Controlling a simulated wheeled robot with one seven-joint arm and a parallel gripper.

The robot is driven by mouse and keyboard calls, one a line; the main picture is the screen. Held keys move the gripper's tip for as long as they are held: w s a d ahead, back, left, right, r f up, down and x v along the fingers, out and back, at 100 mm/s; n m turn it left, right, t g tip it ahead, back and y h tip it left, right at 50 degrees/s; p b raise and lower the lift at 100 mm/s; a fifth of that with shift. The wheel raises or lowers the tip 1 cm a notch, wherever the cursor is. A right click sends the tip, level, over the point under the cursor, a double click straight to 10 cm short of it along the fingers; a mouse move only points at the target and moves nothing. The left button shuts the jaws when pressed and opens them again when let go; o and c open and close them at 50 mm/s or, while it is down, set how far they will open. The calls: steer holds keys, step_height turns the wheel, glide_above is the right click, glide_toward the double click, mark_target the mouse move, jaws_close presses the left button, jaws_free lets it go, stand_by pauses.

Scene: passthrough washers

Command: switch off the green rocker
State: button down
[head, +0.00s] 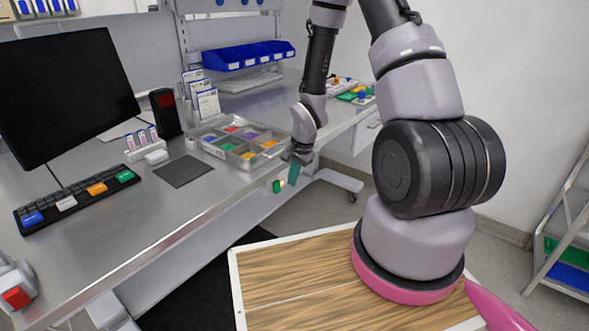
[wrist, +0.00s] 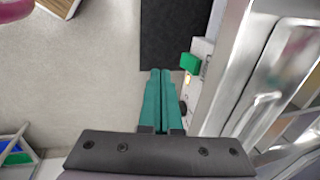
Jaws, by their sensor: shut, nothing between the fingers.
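My gripper (head: 292,182) is off the bench's front edge, well to the right of the strip. Its teal fingers are shut and empty, also in the wrist view (wrist: 160,72). A separate small green piece (head: 277,186) is just left of the fingertips. In the wrist view a green block (wrist: 189,62) sits on a white box, apart from the fingers.
A monitor (head: 66,85) stands behind the strip. A divided tray (head: 238,137) with coloured pieces lies near the bench edge, beside a dark flat mat (head: 184,171). A red switch (head: 16,297) is at the lower left. Open floor lies under the gripper.

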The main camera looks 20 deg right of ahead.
mark_target(278, 188)
steer(key=shift+w+a+f, duration=0.45)
steer(key=shift+w+f, duration=0.15)
steer(key=shift+f, duration=0.15)
steer(key=shift+w+a+f, duration=0.45)
steer(key=shift+w+f, duration=0.2)
steer(key=shift+f, duration=0.05)
steer(key=shift+w+a+f, duration=0.45)
steer(key=shift+w+f, duration=0.15)
steer(key=shift+f, duration=0.15)
steer(key=shift+w+a+f+t+y, duration=0.2)
steer(key=shift+t+y, duration=0.1)
steer(key=shift+t, duration=0.1)
steer(key=shift+r, duration=0.9)
